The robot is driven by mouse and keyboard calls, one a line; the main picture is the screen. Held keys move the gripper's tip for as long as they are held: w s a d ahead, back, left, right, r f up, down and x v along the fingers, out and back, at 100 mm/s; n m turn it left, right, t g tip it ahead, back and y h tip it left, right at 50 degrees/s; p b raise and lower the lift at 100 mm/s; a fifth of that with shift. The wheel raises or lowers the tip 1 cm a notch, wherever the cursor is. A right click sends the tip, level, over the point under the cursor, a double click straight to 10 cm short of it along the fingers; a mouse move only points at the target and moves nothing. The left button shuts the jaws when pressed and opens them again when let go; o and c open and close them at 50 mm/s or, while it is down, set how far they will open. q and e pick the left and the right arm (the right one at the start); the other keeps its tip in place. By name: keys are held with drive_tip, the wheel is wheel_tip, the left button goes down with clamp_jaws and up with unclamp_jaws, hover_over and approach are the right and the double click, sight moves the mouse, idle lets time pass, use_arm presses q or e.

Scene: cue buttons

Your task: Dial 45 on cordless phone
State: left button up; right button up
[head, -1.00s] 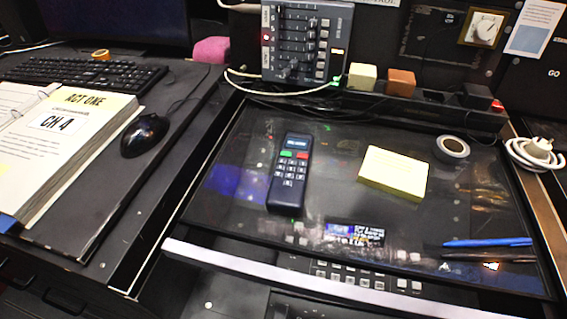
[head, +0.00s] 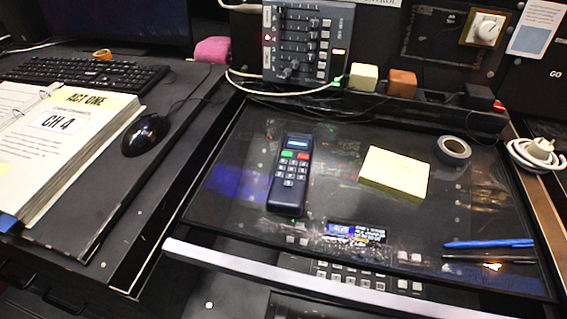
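The cordless phone (head: 288,180) is a dark blue handset lying face up on the glossy black panel (head: 330,200), left of its middle. It has a small screen (head: 298,142) at its top end. Below the screen are a green button (head: 288,154) on the left and a red button (head: 303,156) on the right. Pale number keys (head: 290,170) sit under them; their digits are too small to read. Neither of my grippers is in the head view.
A yellow note pad (head: 394,173), a grey tape roll (head: 453,149) and pens (head: 488,243) lie right of the phone. A slider console (head: 305,40) stands behind. A mouse (head: 146,134), keyboard (head: 80,74) and open binder (head: 75,135) are left.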

idle(0.3)
use_arm(q)
drive_tip(key=shift+d, duration=0.1)
clamp_jaws()
idle(0.9)
idle(0.6)
